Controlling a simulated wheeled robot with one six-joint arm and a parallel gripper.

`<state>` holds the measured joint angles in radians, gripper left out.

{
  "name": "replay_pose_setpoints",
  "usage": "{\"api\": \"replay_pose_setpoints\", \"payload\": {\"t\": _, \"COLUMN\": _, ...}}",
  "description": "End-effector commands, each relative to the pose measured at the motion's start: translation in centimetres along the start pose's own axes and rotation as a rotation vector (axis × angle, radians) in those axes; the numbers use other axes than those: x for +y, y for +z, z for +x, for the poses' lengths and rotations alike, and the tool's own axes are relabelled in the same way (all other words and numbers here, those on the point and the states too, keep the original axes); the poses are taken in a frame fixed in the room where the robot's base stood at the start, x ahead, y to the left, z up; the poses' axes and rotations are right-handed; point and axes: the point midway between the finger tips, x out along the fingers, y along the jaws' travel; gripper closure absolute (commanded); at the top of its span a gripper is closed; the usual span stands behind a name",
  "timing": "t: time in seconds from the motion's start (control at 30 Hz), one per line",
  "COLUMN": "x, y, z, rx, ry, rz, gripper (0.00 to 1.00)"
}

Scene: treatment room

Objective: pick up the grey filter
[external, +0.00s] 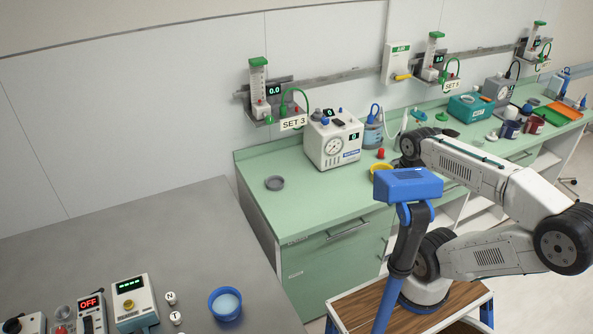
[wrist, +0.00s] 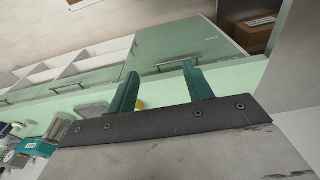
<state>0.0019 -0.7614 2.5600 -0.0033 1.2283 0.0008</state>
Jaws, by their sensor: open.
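A round grey dish-like piece (external: 275,183), which looks like the grey filter, lies flat on the green counter (external: 310,208). It is near the counter's left end, left of the white gauge box, with nothing touching it. I cannot make it out in the wrist view. My gripper (wrist: 160,69) shows two teal fingers, spread apart with nothing between them. The green cabinet fronts show behind the fingers. In the external view my arm reaches over the counter well right of the grey filter, and my fingers cannot be made out there.
A white gauge box (external: 333,141), a red knob (external: 381,154) and a yellow ring (external: 381,170) stand between the grey filter and my arm. A grey table (external: 150,240) with a blue cup (external: 225,304) is at left. Counter around the filter is clear.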

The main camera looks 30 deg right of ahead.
Motion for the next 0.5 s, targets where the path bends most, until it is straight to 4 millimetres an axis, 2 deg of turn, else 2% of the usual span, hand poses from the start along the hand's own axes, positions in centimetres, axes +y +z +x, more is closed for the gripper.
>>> {"api": "replay_pose_setpoints", "payload": {"t": 0.33, "x": -0.3, "y": -0.5, "z": -0.1, "rx": 0.001, "ry": -0.019, "rz": 0.024, "gripper": 0.55}}
{"api": "replay_pose_setpoints", "payload": {"t": 0.43, "x": -1.6, "y": -2.5, "z": -0.4, "rx": 0.005, "ry": -0.096, "rz": 0.125, "gripper": 0.55}}
{"api": "replay_pose_setpoints", "payload": {"t": 0.5, "x": -3.0, "y": -5.2, "z": -0.9, "rx": 0.008, "ry": -0.190, "rz": 0.257, "gripper": 0.55}}
